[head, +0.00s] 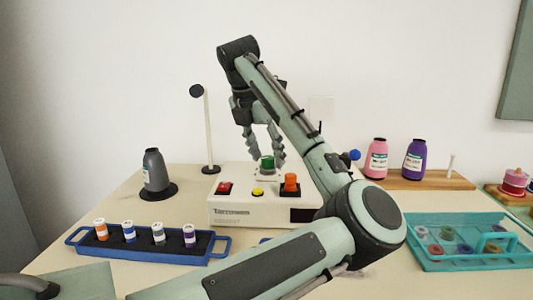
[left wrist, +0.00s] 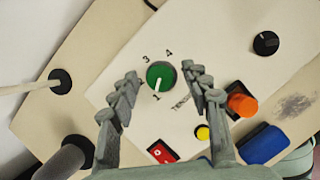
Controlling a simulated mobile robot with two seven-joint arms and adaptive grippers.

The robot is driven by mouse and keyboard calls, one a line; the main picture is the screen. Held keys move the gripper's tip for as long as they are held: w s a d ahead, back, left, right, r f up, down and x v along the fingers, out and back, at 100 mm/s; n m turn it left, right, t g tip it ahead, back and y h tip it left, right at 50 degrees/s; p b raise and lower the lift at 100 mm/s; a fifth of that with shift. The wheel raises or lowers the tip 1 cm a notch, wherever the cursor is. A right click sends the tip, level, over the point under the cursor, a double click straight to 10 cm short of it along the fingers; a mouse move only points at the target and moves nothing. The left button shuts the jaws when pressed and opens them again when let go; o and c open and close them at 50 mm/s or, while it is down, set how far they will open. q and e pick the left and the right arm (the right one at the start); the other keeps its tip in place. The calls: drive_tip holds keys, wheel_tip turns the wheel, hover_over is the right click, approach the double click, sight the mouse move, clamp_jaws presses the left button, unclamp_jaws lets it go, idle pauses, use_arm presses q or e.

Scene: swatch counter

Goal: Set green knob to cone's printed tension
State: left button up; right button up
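The green knob (head: 267,162) is on top of a white tension box (head: 240,208). In the left wrist view the green knob (left wrist: 161,76) has a white pointer line directed toward the printed 1; a 3 and a 4 also show around it. My left gripper (head: 265,158) is open above the box, with its fingers (left wrist: 160,86) spread either side of the knob; contact cannot be told. A grey cone (head: 154,170) with a white label stands on a black disc at left; its print is too small to read. My right gripper is not in view.
The box also has a red switch (head: 224,187), yellow button (head: 257,192) and orange knob (head: 290,184). A thin post (head: 208,130) stands behind left. A blue spool tray (head: 75,240) is front left, pink (head: 376,160) and purple cones (head: 415,160) right, a teal tray (head: 430,262) front right.

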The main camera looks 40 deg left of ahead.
use_arm(q)
clamp_jaws()
